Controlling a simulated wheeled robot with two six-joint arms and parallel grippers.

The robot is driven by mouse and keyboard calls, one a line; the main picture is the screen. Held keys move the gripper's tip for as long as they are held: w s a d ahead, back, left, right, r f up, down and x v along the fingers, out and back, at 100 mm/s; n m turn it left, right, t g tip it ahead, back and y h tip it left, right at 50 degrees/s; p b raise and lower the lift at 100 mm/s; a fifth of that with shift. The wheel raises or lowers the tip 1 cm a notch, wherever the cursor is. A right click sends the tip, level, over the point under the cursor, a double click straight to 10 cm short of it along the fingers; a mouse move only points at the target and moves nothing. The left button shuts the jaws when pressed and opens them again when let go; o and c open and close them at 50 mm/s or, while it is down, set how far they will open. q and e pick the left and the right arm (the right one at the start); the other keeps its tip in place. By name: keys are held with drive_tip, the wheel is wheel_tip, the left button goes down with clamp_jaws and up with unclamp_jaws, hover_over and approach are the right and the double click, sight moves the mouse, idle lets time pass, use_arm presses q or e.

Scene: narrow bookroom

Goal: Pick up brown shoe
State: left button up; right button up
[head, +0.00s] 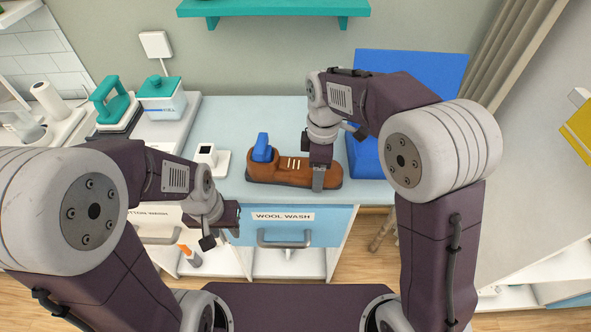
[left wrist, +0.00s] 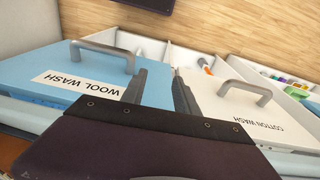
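The brown shoe (head: 270,172) lies on the light blue counter top, with a blue piece at its left end and pale laces. My right gripper (head: 318,178) is at the shoe's right half, with one finger in front of its near side. The other finger is hidden, so I cannot tell whether it grips the shoe. My left gripper (head: 221,240) is in front of the counter, below and left of the shoe. In the left wrist view its two fingers (left wrist: 160,88) stand apart with nothing between them.
The counter (head: 235,115) has a blue drawer (head: 330,222) marked WOOL WASH with a grey handle. A blue box (head: 365,155) stands right of the shoe. A small white device (head: 206,155) is to its left. A green shelf (head: 275,7) hangs above.

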drive_tip(key=c, duration=0.7)
wheel_tip(320, 180, up, 10)
drive_tip(key=p, duration=0.3)
wheel_tip(320, 180, down, 10)
drive_tip(key=b, duration=0.6)
idle(0.4)
